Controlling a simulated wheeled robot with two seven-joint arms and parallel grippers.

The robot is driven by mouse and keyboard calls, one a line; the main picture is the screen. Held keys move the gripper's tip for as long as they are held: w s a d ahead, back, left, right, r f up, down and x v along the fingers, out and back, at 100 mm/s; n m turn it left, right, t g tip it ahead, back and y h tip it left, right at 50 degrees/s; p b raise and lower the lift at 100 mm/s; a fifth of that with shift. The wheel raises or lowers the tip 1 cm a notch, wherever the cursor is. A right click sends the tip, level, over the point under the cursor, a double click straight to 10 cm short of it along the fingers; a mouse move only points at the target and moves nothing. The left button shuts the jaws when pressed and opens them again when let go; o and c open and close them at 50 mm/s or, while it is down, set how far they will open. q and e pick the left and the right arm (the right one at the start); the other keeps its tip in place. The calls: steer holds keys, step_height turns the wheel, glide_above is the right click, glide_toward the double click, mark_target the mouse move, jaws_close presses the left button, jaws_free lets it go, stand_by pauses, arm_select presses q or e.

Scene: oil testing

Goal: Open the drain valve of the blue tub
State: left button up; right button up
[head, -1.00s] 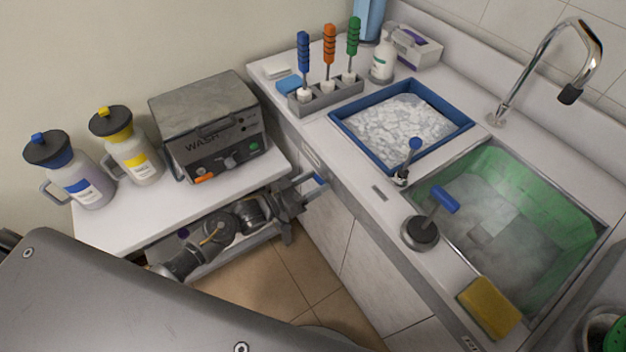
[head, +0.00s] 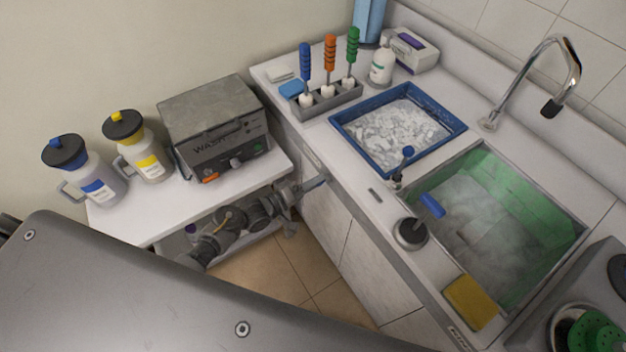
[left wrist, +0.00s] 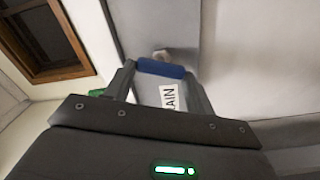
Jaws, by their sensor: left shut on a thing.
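The blue tub (head: 345,133) is set in the counter and holds white foam. In the left wrist view a blue valve handle (left wrist: 160,69) sits on a grey front panel, beside a white label (left wrist: 173,98) whose visible letters read "AIN". My left gripper (head: 316,184) is low in front of the counter, beside the tub's near side; in the left wrist view its fingers (left wrist: 161,78) are shut on the blue handle, one at each end. The valve body behind the handle is mostly hidden. My right gripper is not in view.
A green sink (head: 535,205) with cloudy water lies right of the tub. A side table (head: 150,212) with a grey WASH machine (head: 215,130) and two jugs is above my left arm.

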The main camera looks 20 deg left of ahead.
arm_select(q)
steer(key=shift+f+n+p, duration=0.1)
steer(key=shift+n+p, duration=0.75)
steer(key=shift+n, duration=1.25)
steer(key=o, duration=1)
steer(key=b+v, duration=0.1)
steer(key=v, duration=1)
steer(key=shift+d, duration=0.1)
